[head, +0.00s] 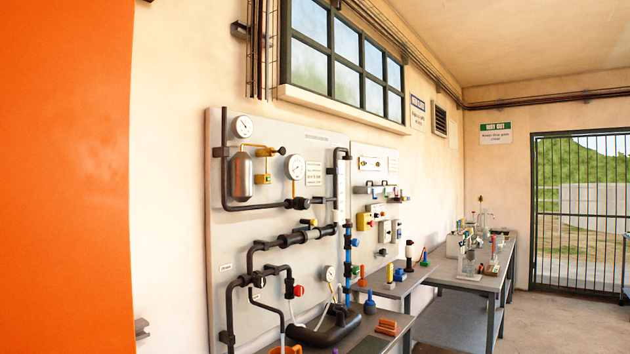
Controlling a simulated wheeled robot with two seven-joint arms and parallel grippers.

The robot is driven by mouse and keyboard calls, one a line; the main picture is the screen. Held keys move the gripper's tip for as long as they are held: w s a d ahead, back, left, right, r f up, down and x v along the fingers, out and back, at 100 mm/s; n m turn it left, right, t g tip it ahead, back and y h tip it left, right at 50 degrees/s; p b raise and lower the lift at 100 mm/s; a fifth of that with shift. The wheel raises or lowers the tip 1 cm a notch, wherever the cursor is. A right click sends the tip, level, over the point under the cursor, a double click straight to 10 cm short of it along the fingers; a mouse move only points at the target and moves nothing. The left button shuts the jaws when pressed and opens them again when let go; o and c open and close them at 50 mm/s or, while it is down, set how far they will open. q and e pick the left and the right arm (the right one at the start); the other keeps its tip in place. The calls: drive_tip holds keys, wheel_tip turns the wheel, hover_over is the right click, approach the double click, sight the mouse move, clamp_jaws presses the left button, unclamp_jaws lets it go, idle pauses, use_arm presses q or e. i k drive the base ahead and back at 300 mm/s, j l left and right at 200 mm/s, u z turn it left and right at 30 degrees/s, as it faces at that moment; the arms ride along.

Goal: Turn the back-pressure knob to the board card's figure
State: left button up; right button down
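A grey wall board (215,250) carries dark pipework, gauges and valves. A white printed card (314,176) is fixed on it beside a round gauge (295,167); its text is too small to read. Another gauge (243,126) sits at the upper left and a small one (328,273) lower down. A red knob (298,291) and a dark knob on a yellow-brass fitting (270,151) show on the pipework. I cannot tell which knob is the back-pressure knob, nor its setting. Neither of my grippers is in view.
A large orange surface (65,180) fills the left side. Grey benches below the board and to its right (475,282) hold bottles, glassware and small coloured items. A barred gate (580,215) stands at the far right. The floor (550,325) before it is clear.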

sight(304, 203)
drive_tip(key=i+l, duration=0.15)
drive_tip(key=l, duration=0.2)
drive_tip(key=i+l+u, duration=0.15)
drive_tip(key=l, duration=0.2)
drive_tip(key=i+l, duration=0.2)
drive_tip(key=l, duration=0.15)
drive_tip(key=u, duration=0.5)
drive_tip(key=i+l+u, duration=0.45)
drive_tip(key=l+u, duration=0.15)
drive_tip(key=i+l+u, duration=0.3)
drive_tip(key=k+l, duration=0.1)
